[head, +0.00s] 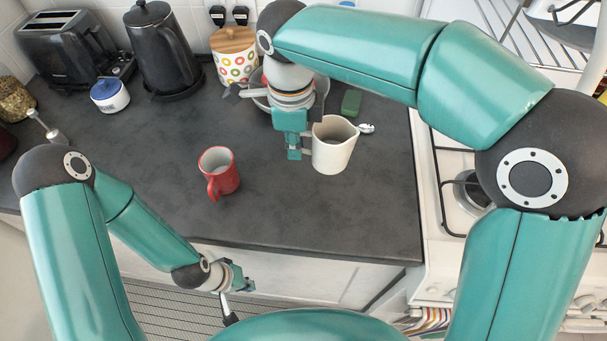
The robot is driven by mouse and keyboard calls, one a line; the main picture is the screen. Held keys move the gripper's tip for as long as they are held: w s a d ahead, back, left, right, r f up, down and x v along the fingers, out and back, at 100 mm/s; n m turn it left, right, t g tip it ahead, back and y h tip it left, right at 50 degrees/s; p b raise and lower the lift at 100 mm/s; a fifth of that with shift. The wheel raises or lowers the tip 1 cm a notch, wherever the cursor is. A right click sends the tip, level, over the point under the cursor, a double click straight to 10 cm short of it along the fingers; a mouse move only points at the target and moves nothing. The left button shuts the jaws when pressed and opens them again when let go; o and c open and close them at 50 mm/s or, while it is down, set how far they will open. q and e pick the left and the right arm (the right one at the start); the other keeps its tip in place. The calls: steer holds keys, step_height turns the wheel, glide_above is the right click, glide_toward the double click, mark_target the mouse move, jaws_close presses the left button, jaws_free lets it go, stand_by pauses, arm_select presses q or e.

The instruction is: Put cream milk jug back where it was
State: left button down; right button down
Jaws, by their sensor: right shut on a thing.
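The cream milk jug (333,158) is upright over the right part of the dark counter in the head view. My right gripper (301,148) is at the jug's left side and shut on it. The exact grip is partly hidden by the gripper, and I cannot tell whether the jug's base touches the counter. My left gripper (236,287) is low in front of the counter's front edge, away from the jug. Its fingers are too small and unclear to tell open from shut.
A red mug (219,174) stands left of the jug. A bowl (262,97) is partly hidden behind my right gripper. A green sponge (351,102) and a spoon (366,128) lie near the jug. The stove (450,165) adjoins at right. The counter's front middle is clear.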

mark_target(297, 188)
step_height(297, 188, down, 11)
steer(key=shift+r+p, duration=0.2)
steer(key=shift+p, duration=0.1)
steer(key=shift+f, duration=0.15)
steer(key=c, duration=1.3)
jaws_free()
steer(key=shift+o, duration=0.2)
step_height(297, 188, up, 12)
steer(key=shift+s+a+r, duration=0.1)
steer(key=shift+r, duration=0.05)
